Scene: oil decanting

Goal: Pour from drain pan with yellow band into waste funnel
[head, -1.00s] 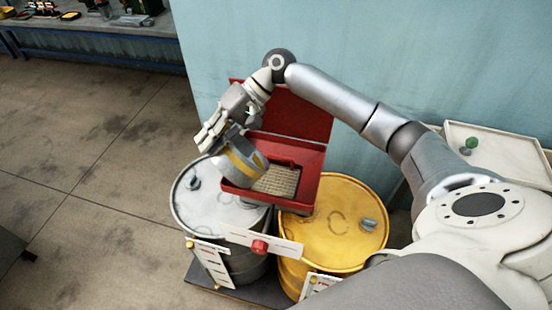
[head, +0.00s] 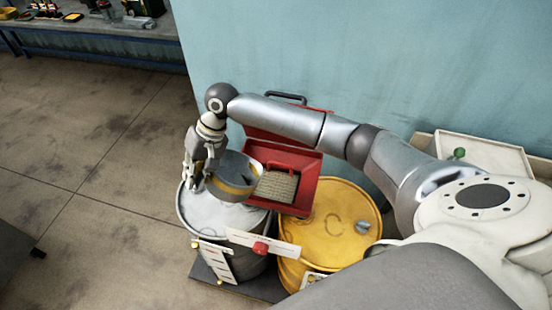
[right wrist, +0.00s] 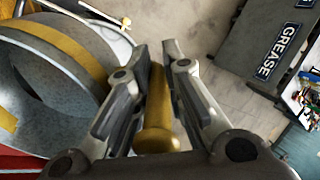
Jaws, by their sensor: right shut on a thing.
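The grey drain pan with the yellow band (head: 234,188) is held beside the left edge of the red waste funnel, above the grey drum. The waste funnel (head: 308,192) is a square red box with a mesh grate and a raised lid. My right gripper (head: 196,176) is left of the pan. In the right wrist view its fingers (right wrist: 155,85) are shut on the pan's yellow handle (right wrist: 157,125), and the pan (right wrist: 45,75) fills the left side. My left gripper is out of view.
A grey drum (head: 215,215) stands below the pan, and a yellow drum (head: 335,225) stands right of it. A light tray (head: 490,150) is at the right by the wall. A workbench (head: 110,32) is far left.

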